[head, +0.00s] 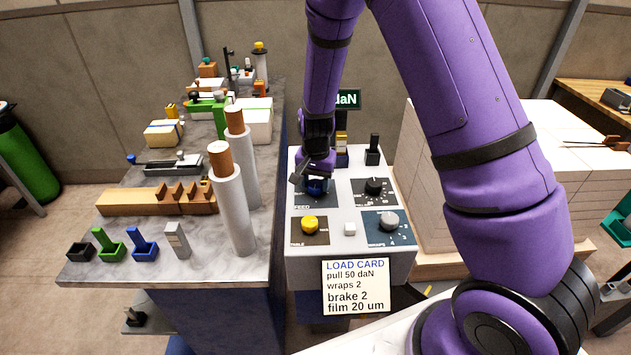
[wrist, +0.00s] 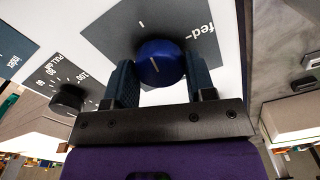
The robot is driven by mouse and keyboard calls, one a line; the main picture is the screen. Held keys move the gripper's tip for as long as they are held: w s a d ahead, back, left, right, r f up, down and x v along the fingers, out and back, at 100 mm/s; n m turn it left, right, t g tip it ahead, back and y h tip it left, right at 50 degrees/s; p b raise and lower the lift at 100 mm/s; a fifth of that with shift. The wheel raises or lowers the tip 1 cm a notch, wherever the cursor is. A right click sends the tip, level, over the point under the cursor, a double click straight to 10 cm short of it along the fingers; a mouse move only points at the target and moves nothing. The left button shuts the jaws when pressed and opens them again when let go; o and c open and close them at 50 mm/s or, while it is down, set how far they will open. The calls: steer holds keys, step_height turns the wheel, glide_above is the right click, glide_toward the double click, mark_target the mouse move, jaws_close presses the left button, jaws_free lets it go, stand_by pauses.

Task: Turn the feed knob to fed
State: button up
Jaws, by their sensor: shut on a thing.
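The feed knob (wrist: 160,64) is round and blue, on a dark plate (wrist: 112,42) in the wrist view. The word "fed" (wrist: 199,29) with a tick is at the plate's upper right. A short white line on the knob's face slants toward the upper left, not toward "fed"; its exact angle is hard to read. My gripper (wrist: 161,73) is shut on the knob, one finger on each side. In the head view my gripper (head: 314,180) comes down over the knob at the panel's upper left and hides most of it.
The panel (head: 298,268) also carries a yellow knob (head: 310,224), a grey knob (head: 389,221), a black knob (head: 374,186) and a white button (head: 350,229). A load card (head: 356,287) hangs in front. Two tall rolls (head: 234,215) stand close on the left bench.

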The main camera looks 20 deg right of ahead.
mark_target(316, 183)
steer(key=m, duration=0.4)
steer(key=shift+m, duration=0.3)
steer(key=m, duration=0.3)
steer(key=shift+m, duration=0.3)
steer(key=m, duration=0.4)
steer(key=shift+m, duration=1.8)
steer(key=o, duration=0.9)
step_height(316, 183, up, 11)
steer(key=shift+f, duration=0.1)
